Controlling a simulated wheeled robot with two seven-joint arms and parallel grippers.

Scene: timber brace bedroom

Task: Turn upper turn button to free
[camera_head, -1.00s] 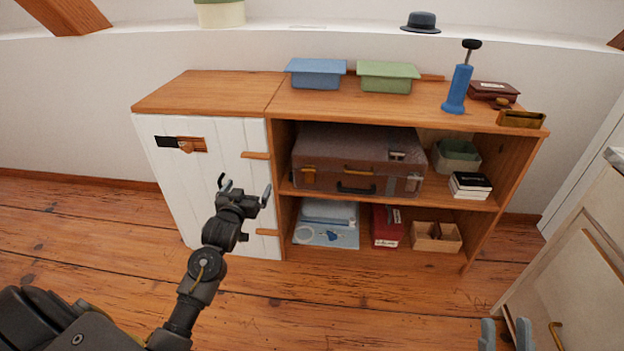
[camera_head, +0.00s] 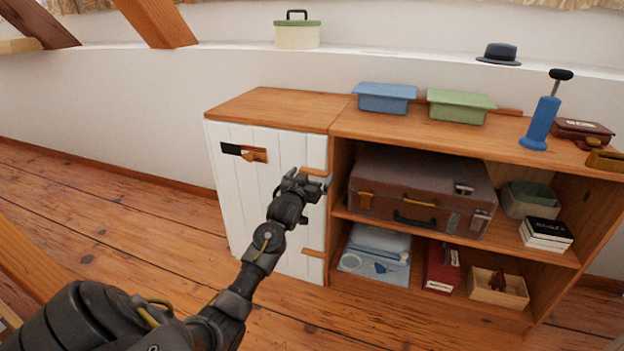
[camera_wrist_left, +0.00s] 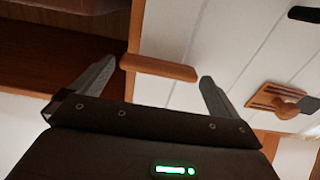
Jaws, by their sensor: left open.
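The upper turn button (camera_head: 314,171) is a small wooden bar near the top of the white plank door (camera_head: 262,195). It lies horizontally across the door's right edge. In the left wrist view the upper turn button (camera_wrist_left: 158,68) shows between the fingertips, spanning the wooden post and the white door. My left gripper (camera_head: 309,180) is open in front of it; I cannot tell whether a finger touches it. The lower turn button (camera_head: 314,253) is also horizontal, further down the same edge. My right gripper is out of view.
A wooden latch with a knob (camera_head: 246,153) sits on the door's upper left. Open shelves to the right hold a brown suitcase (camera_head: 425,195), a red box (camera_head: 441,268) and other items. Boxes and a blue pump (camera_head: 541,122) stand on top. The floor left of the cabinet is clear.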

